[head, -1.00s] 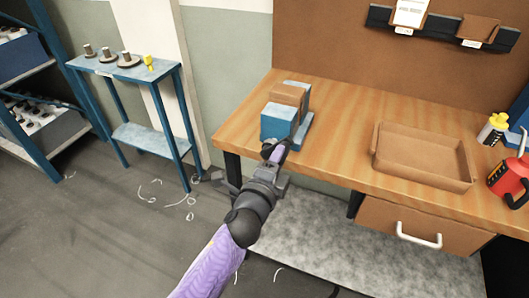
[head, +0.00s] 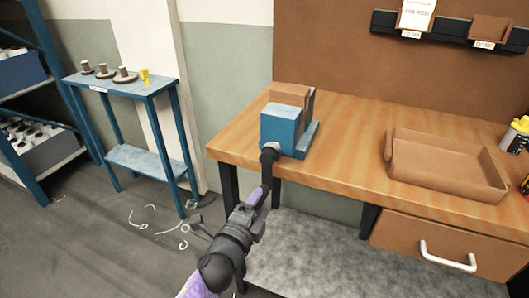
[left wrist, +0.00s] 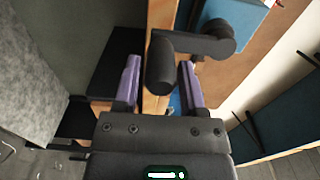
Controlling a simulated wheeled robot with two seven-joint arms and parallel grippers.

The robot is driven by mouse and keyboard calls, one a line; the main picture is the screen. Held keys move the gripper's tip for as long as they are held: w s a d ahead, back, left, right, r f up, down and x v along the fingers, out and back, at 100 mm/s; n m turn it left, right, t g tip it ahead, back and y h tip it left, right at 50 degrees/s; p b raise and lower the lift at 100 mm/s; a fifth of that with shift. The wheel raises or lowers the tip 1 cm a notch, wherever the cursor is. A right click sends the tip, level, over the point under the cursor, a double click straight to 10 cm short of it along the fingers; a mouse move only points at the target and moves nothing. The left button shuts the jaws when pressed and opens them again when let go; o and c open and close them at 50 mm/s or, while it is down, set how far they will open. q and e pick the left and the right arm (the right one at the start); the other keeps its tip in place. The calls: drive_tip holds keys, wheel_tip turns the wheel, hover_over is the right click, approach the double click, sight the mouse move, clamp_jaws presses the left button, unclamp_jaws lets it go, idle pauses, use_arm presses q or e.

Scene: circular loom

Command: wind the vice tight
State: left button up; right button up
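The blue vice (head: 280,130) sits on the left front corner of the workbench, with a brown block (head: 290,94) between its jaws. Its black crank (head: 269,158) is at the front and hangs downward. In the left wrist view, the crank's arm (left wrist: 200,43) and round grip (left wrist: 160,66) show. My left gripper (head: 258,196) is just below the vice, at the crank's lower end. Its purple fingers (left wrist: 160,85) are open on both sides of the grip, with gaps visible. I cannot tell how deep the grip sits between them. My right gripper is out of view.
The wooden workbench (head: 350,160) carries an empty brown tray (head: 445,165) to the right. A drawer with a white handle (head: 448,256) is below. A small blue table (head: 125,85) with spools stands left. Curly white scraps lie on the floor.

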use_arm(q)
drive_tip(key=o, duration=0.3)
drive_tip(key=shift+o, duration=0.2)
drive_tip(key=shift+s+a+r, duration=0.1)
drive_tip(key=shift+s+a, duration=0.05)
drive_tip(key=shift+s, duration=0.2)
drive_tip(key=p+v, duration=0.2)
drive_tip(key=v, duration=0.5)
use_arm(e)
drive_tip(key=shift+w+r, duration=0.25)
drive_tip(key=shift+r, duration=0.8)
